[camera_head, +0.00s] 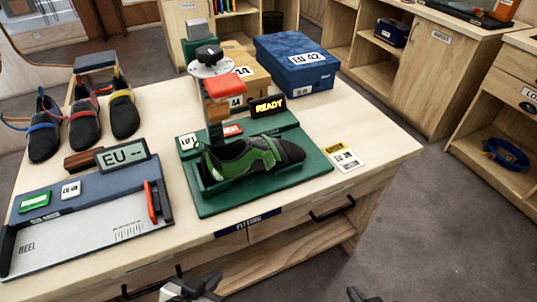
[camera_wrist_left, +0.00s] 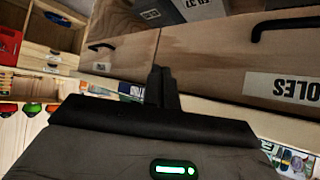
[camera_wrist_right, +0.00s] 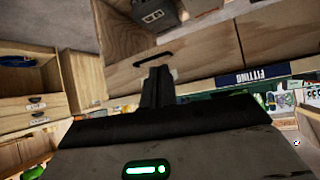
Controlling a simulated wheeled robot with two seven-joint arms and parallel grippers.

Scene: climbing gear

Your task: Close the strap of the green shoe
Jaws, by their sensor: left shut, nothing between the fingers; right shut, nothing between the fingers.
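The green shoe (camera_head: 236,163), black with green panels, sits on the green fitting stand (camera_head: 220,205) with its dark toe pointing right. A lighter green strap (camera_head: 269,153) shows across its forefoot; I cannot tell whether its end is fastened. My left gripper (camera_head: 190,287) is at the bottom edge of the head view, in front of the table and well away from the shoe. It is shut and empty; its fingers also show in the left wrist view (camera_wrist_left: 160,86). My right gripper (camera_head: 362,295) is barely in view at the bottom, its shut, empty fingers clearer in the right wrist view (camera_wrist_right: 156,88).
A post with a red block (camera_head: 228,86) and round disc rises behind the shoe. A "READY" sign (camera_head: 269,106) and blue box (camera_head: 296,65) stand beyond. A measuring board (camera_head: 90,240) and three other shoes (camera_head: 84,125) are left. The table's right end is mostly clear.

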